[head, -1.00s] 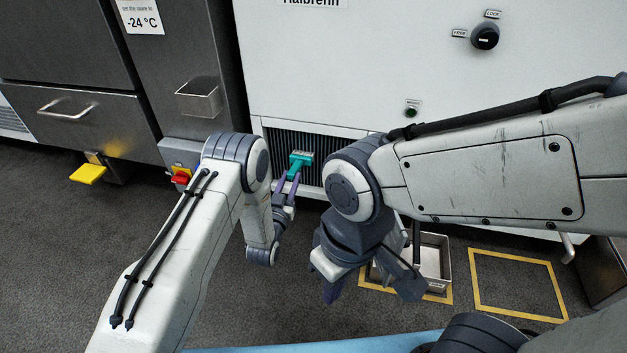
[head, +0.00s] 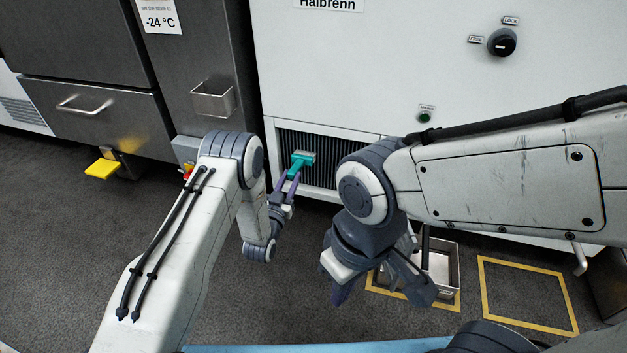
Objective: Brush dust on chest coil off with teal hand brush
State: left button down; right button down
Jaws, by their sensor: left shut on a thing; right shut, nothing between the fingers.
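The teal hand brush (head: 300,161) is held in my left gripper (head: 286,186), which is shut on its handle. The brush head is up at the dark finned coil (head: 325,150) low in the white machine's front. I cannot tell whether the bristles touch the fins. Dust on the coil is too small to make out. My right arm covers the right part of the coil. My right gripper (head: 385,287) is shut and empty, pointing down above the floor in front of the machine.
A metal tray (head: 450,270) sits on the floor in a yellow-taped square, partly behind my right gripper. An empty taped square (head: 530,295) lies to its right. A metal bin (head: 213,99) and a yellow pedal (head: 102,169) are at the left. A blue edge (head: 310,348) runs along the bottom.

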pick_arm(q)
jog(key=shift+r, duration=0.1)
jog(key=shift+s+d, duration=0.2)
jog(key=shift+d, duration=0.45)
jog(key=shift+s+d, duration=0.2)
jog(key=shift+d, duration=0.4)
jog(key=shift+a, duration=0.1)
jog(key=shift+s+d, duration=0.15)
jog(key=shift+d, duration=0.5)
jog(key=shift+s+d, duration=0.15)
jog(key=shift+d, duration=0.65)
jog(key=shift+s+d, duration=0.25)
jog(key=shift+d, duration=0.3)
jog(key=shift+s+d, duration=0.2)
jog(key=shift+d, duration=0.3)
